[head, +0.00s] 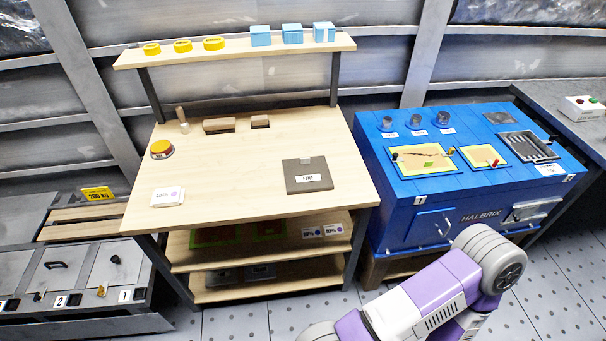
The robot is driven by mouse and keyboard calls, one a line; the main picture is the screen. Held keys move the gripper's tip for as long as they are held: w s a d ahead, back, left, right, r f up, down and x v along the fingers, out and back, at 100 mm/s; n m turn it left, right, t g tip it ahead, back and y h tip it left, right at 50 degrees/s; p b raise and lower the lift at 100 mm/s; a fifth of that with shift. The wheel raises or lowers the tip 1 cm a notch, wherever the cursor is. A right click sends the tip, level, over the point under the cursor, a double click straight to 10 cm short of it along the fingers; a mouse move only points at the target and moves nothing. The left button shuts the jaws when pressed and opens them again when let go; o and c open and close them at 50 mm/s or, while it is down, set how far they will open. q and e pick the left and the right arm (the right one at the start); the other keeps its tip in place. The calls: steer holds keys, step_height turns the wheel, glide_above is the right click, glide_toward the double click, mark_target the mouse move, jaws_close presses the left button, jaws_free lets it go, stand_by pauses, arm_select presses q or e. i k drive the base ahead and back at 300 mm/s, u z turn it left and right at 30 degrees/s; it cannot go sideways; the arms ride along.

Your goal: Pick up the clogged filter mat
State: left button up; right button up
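I cannot tell for certain which thing is the clogged filter mat. A dark ribbed rectangular recess or tray (527,147) is in the top right of the blue HALBRIX machine (400,222); it may hold a mat, but its contents are too small to tell. A flat grey-brown square piece (308,187) with a white label, seemingly reading FINE, lies on the right of the wooden workbench. Neither of my grippers is in view; only a purple and grey arm of mine shows at the bottom right, in front of the machine.
Yellow round items (213,43) and light blue boxes (292,33) stand on the upper shelf. Yellow-framed openings (423,160) are in the machine top.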

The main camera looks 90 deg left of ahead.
mark_target(309, 174)
steer(key=u, duration=3.6)
